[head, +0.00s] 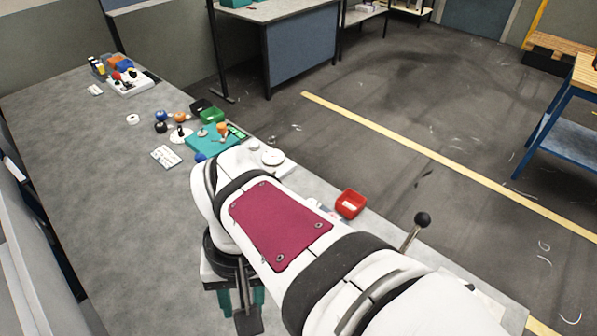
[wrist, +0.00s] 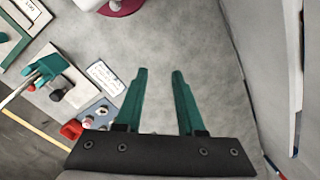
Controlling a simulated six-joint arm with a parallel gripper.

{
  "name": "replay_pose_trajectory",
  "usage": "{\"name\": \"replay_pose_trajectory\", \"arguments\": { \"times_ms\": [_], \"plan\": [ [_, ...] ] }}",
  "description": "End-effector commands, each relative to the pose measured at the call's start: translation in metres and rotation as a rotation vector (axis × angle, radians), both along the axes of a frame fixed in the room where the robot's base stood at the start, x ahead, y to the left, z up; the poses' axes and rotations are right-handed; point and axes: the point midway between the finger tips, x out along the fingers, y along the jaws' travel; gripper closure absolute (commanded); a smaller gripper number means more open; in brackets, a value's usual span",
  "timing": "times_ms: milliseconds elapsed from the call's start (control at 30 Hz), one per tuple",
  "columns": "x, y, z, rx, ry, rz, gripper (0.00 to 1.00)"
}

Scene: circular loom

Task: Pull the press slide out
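I cannot pick out the press slide for certain in either view. In the wrist view, a teal block (wrist: 45,68) with a grey rod and a black knob (wrist: 60,84) sits on a pale base at the left, apart from my fingers. In the head view, a lever with a black ball knob (head: 422,219) stands up behind my arm, its foot hidden. My gripper (wrist: 160,72) has two teal fingers, spread apart with only bare grey tabletop between them. It also shows in the head view (head: 240,298), low beside my arm and partly covered by it.
A white label card (wrist: 105,77) lies left of my fingers, near a red part (wrist: 73,130). In the head view, a red bin (head: 350,204) stands near the table edge. Small parts surround a teal tray (head: 208,146). The left tabletop (head: 75,180) is mostly clear.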

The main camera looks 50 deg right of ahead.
Motion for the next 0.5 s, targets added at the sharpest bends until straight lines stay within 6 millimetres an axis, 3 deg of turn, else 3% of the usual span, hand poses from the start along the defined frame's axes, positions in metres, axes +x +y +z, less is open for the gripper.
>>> {"name": "replay_pose_trajectory", "arguments": {
  "times_ms": [67, 133, 200, 300, 400, 500],
  "plan": [
    [0.022, -0.064, 0.004, -0.026, 0.007, -0.168, 0.46],
    [0.026, -0.130, 0.004, -0.055, 0.012, -0.309, 0.33],
    [0.012, -0.194, 0.000, -0.078, 0.026, -0.434, 0.31],
    [-0.021, -0.260, -0.007, -0.100, 0.042, -0.566, 0.31],
    [-0.045, -0.291, -0.012, -0.112, 0.053, -0.629, 0.31],
    [-0.051, -0.298, -0.013, -0.116, 0.055, -0.644, 0.31]
  ]
}}
